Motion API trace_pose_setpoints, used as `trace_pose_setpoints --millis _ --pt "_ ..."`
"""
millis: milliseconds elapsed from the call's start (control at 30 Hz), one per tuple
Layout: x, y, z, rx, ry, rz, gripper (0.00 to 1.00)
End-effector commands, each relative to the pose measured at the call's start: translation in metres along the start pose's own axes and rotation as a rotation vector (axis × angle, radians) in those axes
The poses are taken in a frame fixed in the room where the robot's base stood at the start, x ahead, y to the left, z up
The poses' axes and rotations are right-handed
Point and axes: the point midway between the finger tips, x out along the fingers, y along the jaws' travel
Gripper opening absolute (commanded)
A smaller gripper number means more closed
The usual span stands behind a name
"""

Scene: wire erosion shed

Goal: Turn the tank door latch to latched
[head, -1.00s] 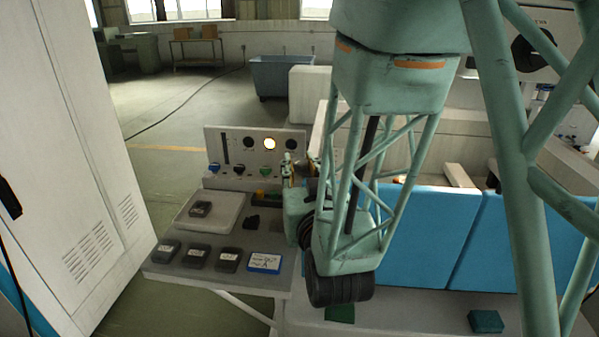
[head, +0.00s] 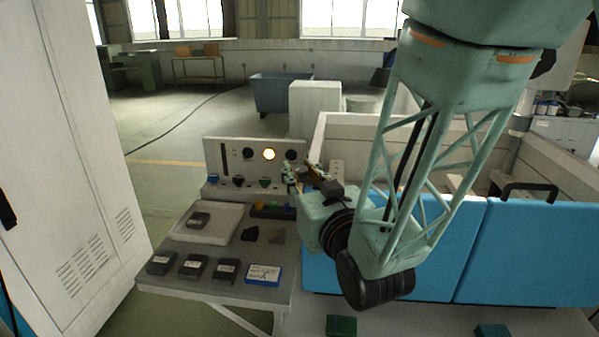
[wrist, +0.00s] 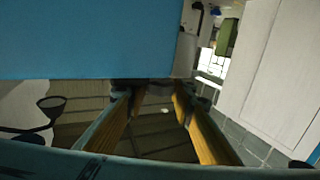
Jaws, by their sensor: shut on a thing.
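The tank's blue front door panels (head: 455,228) stand at the right in the head view. A blue panel (wrist: 90,38) fills the upper left of the wrist view. My gripper (head: 297,178) is at the left end of the blue front, beside the panel's upper edge. In the wrist view its two yellow-lined fingers (wrist: 152,100) close on a small dark part, which I take to be the tank door latch (wrist: 148,87). Most of the latch is hidden by the fingers and the panel, so I cannot tell its angle.
A side table holds a white tray (head: 228,229), several dark blocks (head: 193,267) and a blue-edged card (head: 263,275). A control panel (head: 225,157) with a lit lamp stands behind them. A black handle (head: 528,188) tops the right door. A white cabinet (head: 75,170) stands left.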

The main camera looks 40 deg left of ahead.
Motion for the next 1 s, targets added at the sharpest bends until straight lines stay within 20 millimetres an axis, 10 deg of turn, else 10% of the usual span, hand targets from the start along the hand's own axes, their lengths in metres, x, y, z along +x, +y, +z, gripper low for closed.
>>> trace_pose_setpoints --millis 233,1000 --pt "0.0004 0.0000 -0.0014 0.000 0.003 0.000 0.37" --pt "0.0004 -0.0014 -0.0016 0.001 0.000 0.044 0.37"
